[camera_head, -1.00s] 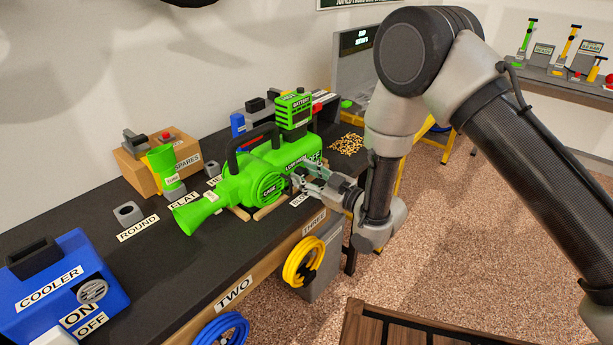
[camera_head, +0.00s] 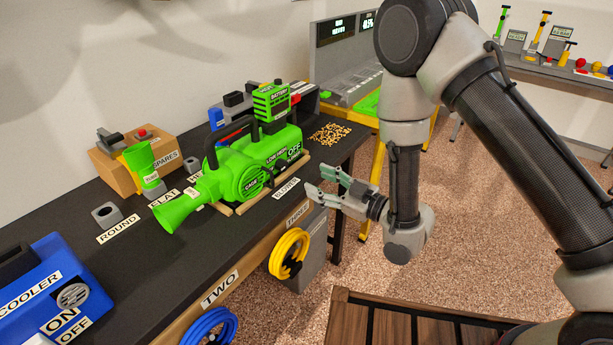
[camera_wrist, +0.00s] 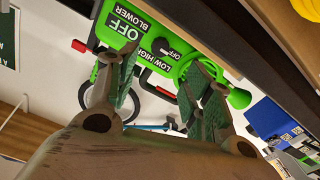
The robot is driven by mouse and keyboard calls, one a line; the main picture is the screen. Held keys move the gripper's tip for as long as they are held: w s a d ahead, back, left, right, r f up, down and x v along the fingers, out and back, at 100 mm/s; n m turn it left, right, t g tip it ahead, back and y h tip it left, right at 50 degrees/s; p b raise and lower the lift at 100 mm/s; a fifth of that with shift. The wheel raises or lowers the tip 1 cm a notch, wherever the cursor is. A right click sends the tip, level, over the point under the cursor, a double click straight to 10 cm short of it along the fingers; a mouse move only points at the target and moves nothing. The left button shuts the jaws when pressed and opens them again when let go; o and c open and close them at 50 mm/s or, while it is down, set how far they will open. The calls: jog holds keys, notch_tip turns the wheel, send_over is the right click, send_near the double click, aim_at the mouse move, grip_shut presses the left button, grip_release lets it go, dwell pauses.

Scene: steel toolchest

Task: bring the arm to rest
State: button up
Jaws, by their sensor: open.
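My gripper (camera_head: 315,182) is open and empty in the head view. It hangs just off the front edge of the dark bench, in front of the green blower (camera_head: 232,177) and apart from it. In the wrist view my gripper's two green-padded fingers (camera_wrist: 160,85) are spread wide with nothing between them. The blower's green body (camera_wrist: 150,40), with its OFF and LOW HIGH labels, shows beyond the fingers. My arm reaches in from the right of the head view, bent at the elbow, over the floor.
A blue cooler (camera_head: 40,300) and a cardboard spares box (camera_head: 165,150) stand on the bench (camera_head: 150,255). Coiled yellow (camera_head: 289,253) and blue (camera_head: 208,328) hoses hang at its front. A wooden slatted surface (camera_head: 400,325) lies low in front. The speckled floor on the right is open.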

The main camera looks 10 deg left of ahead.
jog(key=shift+s+d, duration=0.2)
jog(key=shift+d, duration=0.25)
